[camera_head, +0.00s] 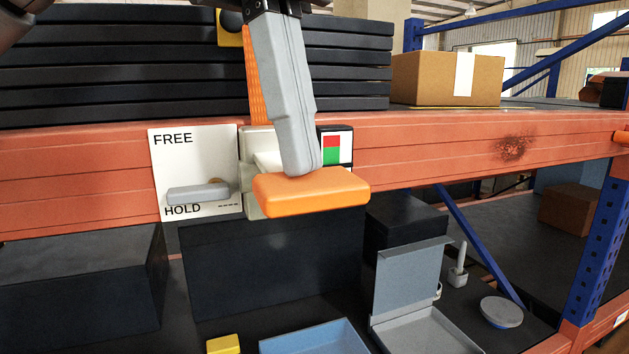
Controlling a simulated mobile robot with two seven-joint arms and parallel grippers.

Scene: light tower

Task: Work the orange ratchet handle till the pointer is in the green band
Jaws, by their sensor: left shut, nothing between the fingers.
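The orange ratchet handle (325,196) sticks out from a pale housing (250,195) on the orange-red beam. My left gripper (302,168) is shut and empty. It points down, its tip at the handle's top rear edge; I cannot tell whether they touch. The gauge (331,150) beside the gripper has a red band above a green band. Its left part is hidden by the gripper, and I cannot make out the pointer. A white plate (170,160) left of the housing reads FREE above and HOLD below. Its grey lever (197,193) lies level near HOLD.
An orange strap (254,80) runs up behind my gripper past dark stacked slabs (120,60). A cardboard box (430,80) stands on the upper shelf. Below are dark boxes (270,265), a blue tray (318,340), an open grey box (425,330) and a yellow block (223,344).

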